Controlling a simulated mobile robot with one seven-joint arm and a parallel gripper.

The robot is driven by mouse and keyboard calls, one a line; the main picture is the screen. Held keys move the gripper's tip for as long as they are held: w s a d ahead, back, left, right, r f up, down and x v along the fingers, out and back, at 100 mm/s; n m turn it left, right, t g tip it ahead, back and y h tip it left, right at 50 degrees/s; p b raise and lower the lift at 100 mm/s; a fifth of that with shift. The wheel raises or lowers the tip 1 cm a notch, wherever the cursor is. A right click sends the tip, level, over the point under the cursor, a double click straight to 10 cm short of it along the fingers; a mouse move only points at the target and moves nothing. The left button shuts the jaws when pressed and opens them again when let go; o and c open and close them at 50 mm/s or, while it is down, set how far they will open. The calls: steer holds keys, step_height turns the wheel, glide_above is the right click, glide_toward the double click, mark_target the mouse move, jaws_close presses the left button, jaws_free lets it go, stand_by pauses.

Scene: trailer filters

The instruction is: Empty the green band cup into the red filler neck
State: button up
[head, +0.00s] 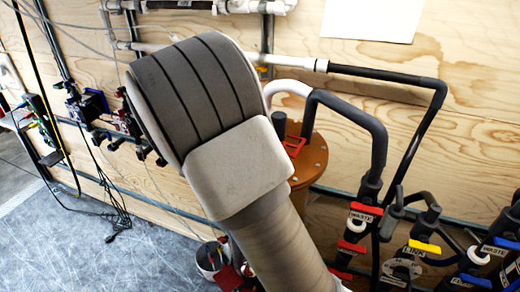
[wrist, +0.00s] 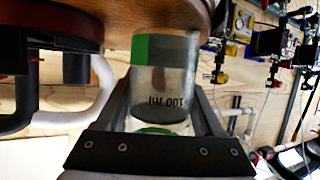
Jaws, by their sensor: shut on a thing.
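My gripper (wrist: 162,98) is shut on a clear cup (wrist: 172,82) in the wrist view. The cup has a green patch of its band near the upper edge in the picture and more green low between the fingers. Its "100 ml" marking reads upside down in this view; I cannot tell the cup's true tilt or what it holds. A dark red round part (wrist: 55,22) is at the upper left, apart from the cup; I cannot tell whether it is the red filler neck. In the head view my arm hides the gripper and cup.
An orange-brown flanged vessel (head: 308,158) stands behind my arm in the head view. Black pipes (head: 376,130) and labelled valves with red, yellow and blue handles (head: 424,247) crowd the right. Wall fittings and hanging cables (head: 90,150) are at left. Grey floor (head: 60,250) is open at lower left.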

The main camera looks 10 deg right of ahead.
steer(key=shift+r, duration=0.15)
steer(key=r+m, duration=0.1)
steer(key=d+r+m+y, duration=0.1)
steer(key=r, duration=0.1)
steer(key=r+y, duration=0.1)
steer(key=shift+d+r+m, duration=0.35)
steer(key=shift+d+m, duration=0.05)
steer(key=shift+d+f+m+y, duration=0.4)
steer(key=shift+f+y, duration=0.1)
steer(key=shift+f, duration=0.25)
steer(key=shift+f+b, duration=0.3)
steer(key=shift+b, duration=0.55)
steer(key=b, duration=0.1)
steer(key=m+b, duration=0.1)
steer(key=b, duration=0.1)
steer(key=shift+s+d+f+y, duration=0.1)
steer(key=shift+s+d+y, duration=0.05)
steer(key=shift+d+y, duration=0.2)
steer(key=shift+r, duration=0.3)
